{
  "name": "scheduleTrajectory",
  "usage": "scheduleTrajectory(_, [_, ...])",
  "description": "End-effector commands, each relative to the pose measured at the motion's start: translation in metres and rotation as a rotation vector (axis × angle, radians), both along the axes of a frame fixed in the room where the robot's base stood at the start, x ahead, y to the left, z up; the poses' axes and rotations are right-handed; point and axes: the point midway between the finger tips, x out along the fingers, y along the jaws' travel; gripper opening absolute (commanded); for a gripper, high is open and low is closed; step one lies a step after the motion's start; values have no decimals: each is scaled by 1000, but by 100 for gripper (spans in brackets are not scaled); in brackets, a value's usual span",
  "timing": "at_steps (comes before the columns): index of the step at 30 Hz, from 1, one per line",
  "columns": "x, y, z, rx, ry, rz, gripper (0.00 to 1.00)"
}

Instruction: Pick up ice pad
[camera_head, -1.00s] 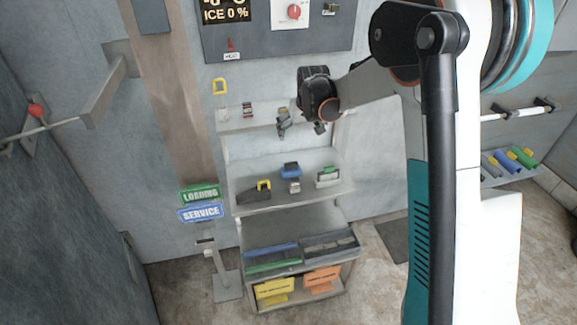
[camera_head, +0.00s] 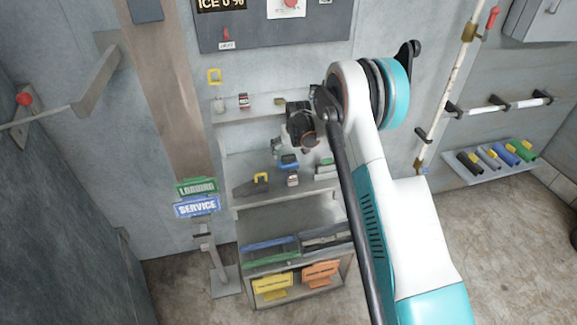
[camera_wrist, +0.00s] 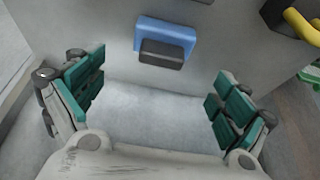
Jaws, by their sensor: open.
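A blue pad (camera_head: 289,161), the likely ice pad, lies on the middle shelf of the grey rack, just below my gripper in the head view. In the wrist view the blue pad (camera_wrist: 166,34) shows at top centre with a dark grey block (camera_wrist: 162,54) against its near side. My gripper (camera_wrist: 160,94) is open and empty, its two green-padded fingers wide apart. The pad lies beyond the fingertips and is not between them. In the head view my gripper (camera_head: 284,147) is partly hidden by my wrist.
A dark tool with a yellow handle (camera_head: 261,178) sits left of the pad on the shelf (camera_head: 250,201). A grey-green item (camera_head: 326,169) stands to its right. The upper shelf (camera_head: 235,118) holds small items. Bins and yellow and orange signs (camera_head: 271,286) are below.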

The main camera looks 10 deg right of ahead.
Motion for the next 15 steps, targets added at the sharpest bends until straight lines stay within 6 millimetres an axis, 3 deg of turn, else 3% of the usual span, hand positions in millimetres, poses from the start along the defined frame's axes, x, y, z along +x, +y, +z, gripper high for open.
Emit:
scheduleTrajectory(8, [6,1,-16,0,0,0,94])
scheduleTrajectory(15, [17,2,-48,0,0,0,94])
